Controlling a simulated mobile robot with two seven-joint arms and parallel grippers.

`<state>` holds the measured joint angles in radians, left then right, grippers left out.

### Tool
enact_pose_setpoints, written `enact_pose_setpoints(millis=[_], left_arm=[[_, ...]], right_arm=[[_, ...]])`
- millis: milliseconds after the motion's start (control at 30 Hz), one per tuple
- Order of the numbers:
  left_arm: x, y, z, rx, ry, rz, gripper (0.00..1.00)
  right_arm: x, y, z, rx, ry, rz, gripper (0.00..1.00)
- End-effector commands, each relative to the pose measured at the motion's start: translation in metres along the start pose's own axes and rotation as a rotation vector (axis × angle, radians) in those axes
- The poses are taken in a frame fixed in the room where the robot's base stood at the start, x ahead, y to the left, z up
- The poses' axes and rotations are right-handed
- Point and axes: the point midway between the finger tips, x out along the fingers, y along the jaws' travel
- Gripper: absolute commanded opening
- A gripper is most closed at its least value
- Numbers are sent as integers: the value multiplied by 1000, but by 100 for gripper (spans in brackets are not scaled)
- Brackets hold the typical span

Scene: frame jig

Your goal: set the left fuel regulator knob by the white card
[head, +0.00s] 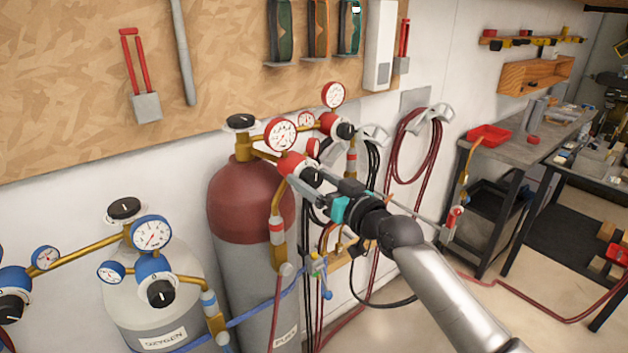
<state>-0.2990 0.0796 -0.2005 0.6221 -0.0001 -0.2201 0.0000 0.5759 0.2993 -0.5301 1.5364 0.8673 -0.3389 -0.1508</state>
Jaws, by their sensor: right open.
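The left fuel regulator (290,164) is red with a white-faced gauge (281,134) and sits on brass fittings at the maroon-topped cylinder (238,200). Its black knob (313,176) faces right, towards my right gripper (324,197). My right gripper comes in from the lower right, open, with its fingertips close by the knob. I cannot tell whether they touch it. The setting on the knob is too small to read. I cannot make out a white card for certain; a tall white panel (379,45) hangs on the board. My left gripper is out of view.
A second red regulator (328,123) with a gauge stands just behind. A grey oxygen cylinder (150,290) with blue regulators is at lower left. Hoses (417,150) hang on the wall behind my arm. A workbench (535,135) stands at right.

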Motion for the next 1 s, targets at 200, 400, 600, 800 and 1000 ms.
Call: enact_pose_setpoints(millis=[200, 400, 600, 800, 1000], left_arm=[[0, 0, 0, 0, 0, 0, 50], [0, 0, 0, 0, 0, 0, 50], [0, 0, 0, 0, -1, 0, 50], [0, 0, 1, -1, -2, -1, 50], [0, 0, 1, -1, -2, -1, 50]], right_arm=[[0, 0, 0, 0, 0, 0, 78], [0, 0, 0, 0, 0, 0, 56], [0, 0, 0, 0, 0, 0, 33], [0, 0, 0, 0, -1, 0, 11], [0, 0, 0, 0, -1, 0, 0]])
